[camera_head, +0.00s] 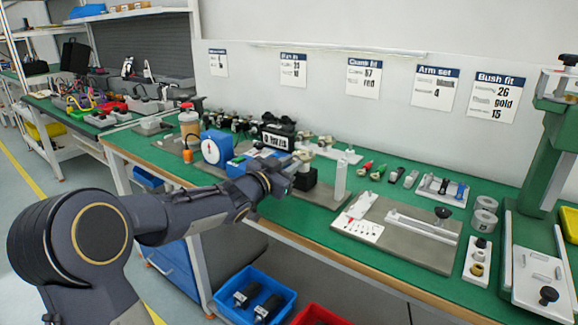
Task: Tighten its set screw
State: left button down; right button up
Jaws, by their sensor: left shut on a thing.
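My left arm comes in from the lower left, and its gripper (290,167) is over the green bench (290,208). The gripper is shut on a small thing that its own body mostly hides. A black block (306,178) with a metallic part (303,156) above it is right at the fingertips; I cannot tell whether they touch. No set screw can be made out at this size. Green- and red-handled tools (371,171) lie to the right on the bench. My right gripper is not in view.
A blue dial device (213,148) stands behind my forearm. A white upright post (341,180) and a grey plate with a rail (420,240) are to the right, before a green press (535,190). A blue bin (255,295) and a red bin (318,315) are below the front edge.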

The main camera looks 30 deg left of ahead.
pick_arm(q)
jog(key=c, duration=1.3)
grip_release()
jog(key=shift+s, duration=0.1)
jog(key=s+p, duration=0.1)
jog(key=s, duration=0.6)
jog(key=shift+s+a+p, duration=0.3)
jog(key=shift+s, duration=0.05)
